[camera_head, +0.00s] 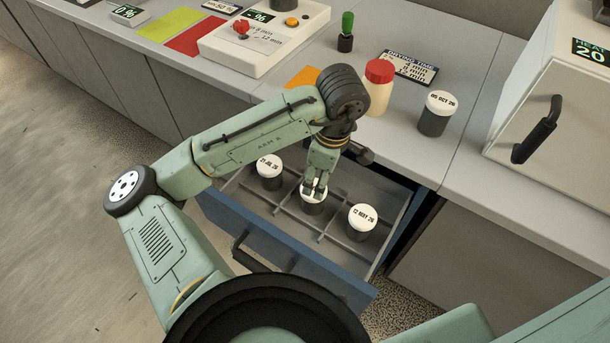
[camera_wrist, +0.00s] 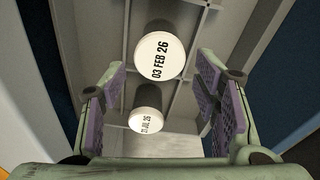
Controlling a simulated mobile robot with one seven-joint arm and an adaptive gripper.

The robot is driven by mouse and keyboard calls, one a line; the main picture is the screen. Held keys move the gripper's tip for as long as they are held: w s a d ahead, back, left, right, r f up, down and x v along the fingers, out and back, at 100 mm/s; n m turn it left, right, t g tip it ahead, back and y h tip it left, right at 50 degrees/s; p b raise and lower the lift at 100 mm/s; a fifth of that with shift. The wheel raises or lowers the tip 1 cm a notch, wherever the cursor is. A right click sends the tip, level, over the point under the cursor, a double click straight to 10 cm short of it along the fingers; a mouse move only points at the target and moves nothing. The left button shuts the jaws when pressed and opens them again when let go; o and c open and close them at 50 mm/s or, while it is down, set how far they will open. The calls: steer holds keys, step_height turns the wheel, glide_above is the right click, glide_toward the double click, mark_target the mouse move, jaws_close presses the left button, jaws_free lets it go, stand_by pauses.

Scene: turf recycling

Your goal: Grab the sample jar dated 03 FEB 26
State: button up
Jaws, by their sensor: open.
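The jar dated 03 FEB 26 stands upright in the open drawer; its white lid (camera_wrist: 160,56) shows whole in the wrist view. In the head view its lid (camera_head: 313,205) is partly covered by my gripper (camera_head: 315,188). My gripper (camera_wrist: 162,82) is open above this jar, with one purple-padded finger on each side of the picture. The lid appears between and just beyond the fingertips; I cannot tell how far below them it is. A second jar (camera_head: 269,170), dated JUL 26, is to the left; its lid (camera_wrist: 145,121) also shows in the wrist view.
The blue-fronted drawer (camera_head: 262,240) has grey dividers. A 12 MAY 26 jar (camera_head: 362,219) stands to the right in it. On the counter are a 05 OCT 26 jar (camera_head: 437,110), a red-capped bottle (camera_head: 378,90) and a heater box (camera_head: 560,110) with a black handle.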

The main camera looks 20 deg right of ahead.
mark_target(314, 188)
steer(key=f, duration=0.3)
steer(key=w+f, duration=0.1)
steer(key=f, duration=0.1)
steer(key=shift+a, duration=0.35)
steer(key=shift+w+a+f+p, duration=0.1)
steer(key=shift+a+f+p, duration=0.05)
steer(key=shift+f, duration=1.3)
steer(key=shift+w+a+f+p, duration=0.1)
steer(key=shift+a+f+p, duration=0.05)
steer(key=shift+f, duration=1.3)
steer(key=shift+c, duration=0.5)
steer(key=c, duration=0.8)
